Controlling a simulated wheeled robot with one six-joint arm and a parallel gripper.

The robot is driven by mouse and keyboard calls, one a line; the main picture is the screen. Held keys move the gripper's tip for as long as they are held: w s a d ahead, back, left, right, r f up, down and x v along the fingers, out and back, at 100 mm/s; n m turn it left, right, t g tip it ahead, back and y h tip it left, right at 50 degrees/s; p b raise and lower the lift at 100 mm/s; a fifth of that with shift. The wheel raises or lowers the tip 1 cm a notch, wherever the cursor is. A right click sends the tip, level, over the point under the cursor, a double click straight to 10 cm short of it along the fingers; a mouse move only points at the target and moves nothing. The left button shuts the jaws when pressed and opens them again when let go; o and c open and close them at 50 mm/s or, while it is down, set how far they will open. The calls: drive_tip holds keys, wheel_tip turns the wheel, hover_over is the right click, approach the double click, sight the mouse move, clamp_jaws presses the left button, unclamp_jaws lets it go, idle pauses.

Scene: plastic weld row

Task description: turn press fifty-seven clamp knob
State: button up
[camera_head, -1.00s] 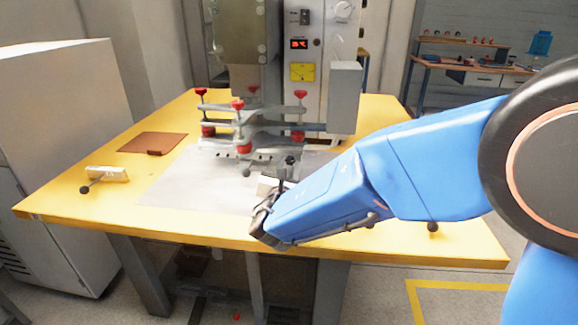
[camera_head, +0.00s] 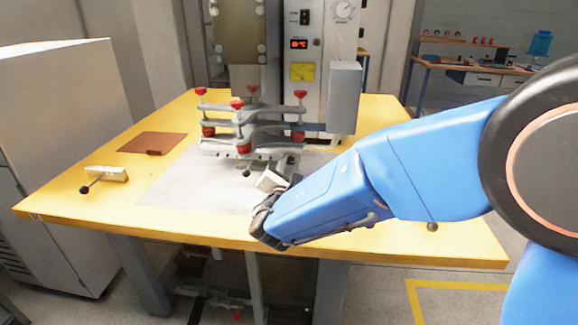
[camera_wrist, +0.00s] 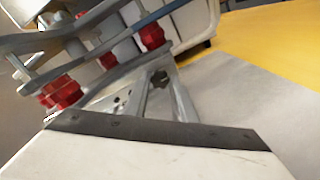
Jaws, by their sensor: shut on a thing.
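The press (camera_head: 262,115) stands at the back of the yellow table, with several red-topped posts and grey clamp plates (camera_head: 270,140). My gripper (camera_head: 272,198) is at the front of the press, low over the grey sheet, and is shut. Its fingertips and the clamp knob between them are largely hidden from the head view. A tilted white block (camera_head: 269,180) shows at its tip. In the wrist view a white block with a dark edge strip (camera_wrist: 160,135) fills the bottom, and a grey bracket (camera_wrist: 180,100) with a small dark knob (camera_wrist: 160,78) stands behind it.
A white box with a black ball handle (camera_head: 107,174) is at the table's left front. A brown pad (camera_head: 152,143) lies behind it. A grey box (camera_head: 344,97) is beside the press, right. Bare grey sheet (camera_head: 185,190) lies left of my gripper.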

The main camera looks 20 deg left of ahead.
drive_tip(key=o, duration=1.1)
drive_tip(key=shift+c, duration=0.2)
drive_tip(key=v, duration=1.7)
drive_tip(key=shift+s, duration=0.25)
